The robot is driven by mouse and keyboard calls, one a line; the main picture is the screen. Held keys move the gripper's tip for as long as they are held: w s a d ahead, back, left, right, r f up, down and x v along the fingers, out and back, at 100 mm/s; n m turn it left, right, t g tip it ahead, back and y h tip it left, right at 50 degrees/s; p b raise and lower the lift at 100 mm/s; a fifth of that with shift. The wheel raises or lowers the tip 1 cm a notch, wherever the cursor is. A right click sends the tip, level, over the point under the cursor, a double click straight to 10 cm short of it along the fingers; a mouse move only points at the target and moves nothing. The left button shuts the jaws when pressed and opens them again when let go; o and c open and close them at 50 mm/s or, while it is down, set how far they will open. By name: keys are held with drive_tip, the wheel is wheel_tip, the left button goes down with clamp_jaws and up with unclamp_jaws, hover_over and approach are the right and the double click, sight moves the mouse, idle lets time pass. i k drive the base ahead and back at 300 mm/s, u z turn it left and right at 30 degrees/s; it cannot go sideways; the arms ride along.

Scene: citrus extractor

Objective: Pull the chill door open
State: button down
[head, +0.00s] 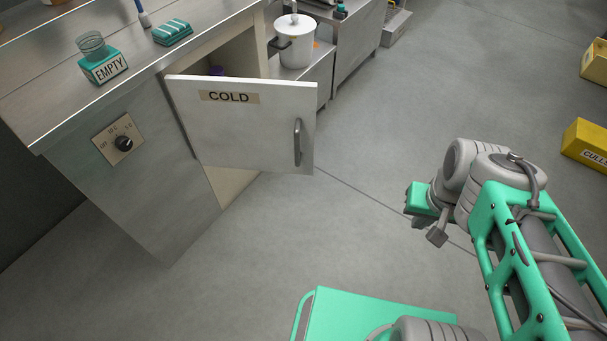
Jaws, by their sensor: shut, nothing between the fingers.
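The chill door (250,135) is a white panel with a COLD label (230,97) and a grey bar handle (298,142) near its right edge. It stands partly open, swung out from the steel cabinet (120,165), its left edge at the cabinet. A gap into the compartment (245,55) shows above and behind it, with a small purple thing (217,71) inside, mostly hidden. My gripper (426,226) is shut and empty, over the floor to the right of the door and apart from the handle.
A green jar labelled EMPTY (103,68) and a teal sponge-like block (172,32) stand on the counter. A dial (124,143) is on the cabinet front. A white pot (295,40) stands behind the door. Yellow bins (585,143) are at the right. The floor between door and gripper is clear.

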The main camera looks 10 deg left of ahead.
sight(238, 123)
drive_tip(key=k, duration=0.9)
drive_tip(key=u, duration=1.6)
drive_tip(key=i, duration=0.5)
drive_tip(key=u, duration=0.05)
